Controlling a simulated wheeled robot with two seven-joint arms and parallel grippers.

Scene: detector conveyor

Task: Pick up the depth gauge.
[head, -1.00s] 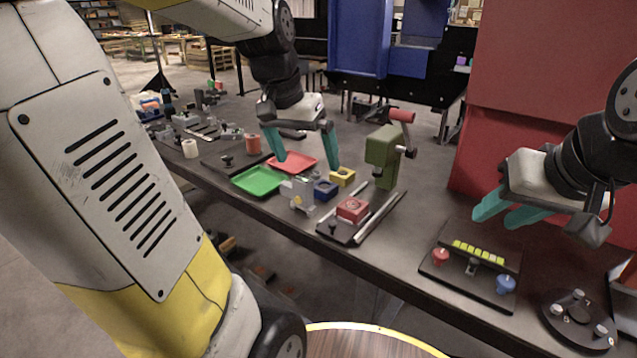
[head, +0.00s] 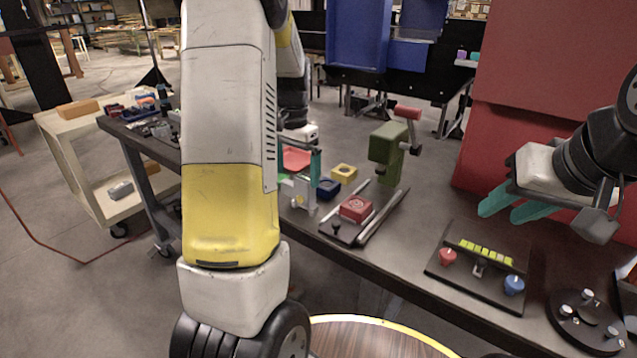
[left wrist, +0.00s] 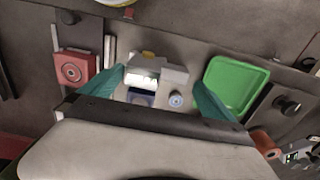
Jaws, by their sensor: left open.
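The depth gauge seems to be the small grey device (head: 299,192) on the bench. In the left wrist view it shows as a grey body (left wrist: 172,75) with a pale, bright face and a round knob beside it. My left gripper (head: 298,170) is open and sits just above it, pointing down. In the left wrist view its teal fingers (left wrist: 158,88) stand on either side of the device, with no clear contact. My left arm hides part of the bench. My right gripper (head: 502,212) looks open and empty, raised at the right.
A blue block (head: 327,188), a yellow block (head: 344,172) and a red block (head: 355,208) on a railed fixture stand close by. A green press (head: 388,148) stands behind. A green tray (left wrist: 236,84) lies beside the device. A black switch panel (head: 478,268) lies at right.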

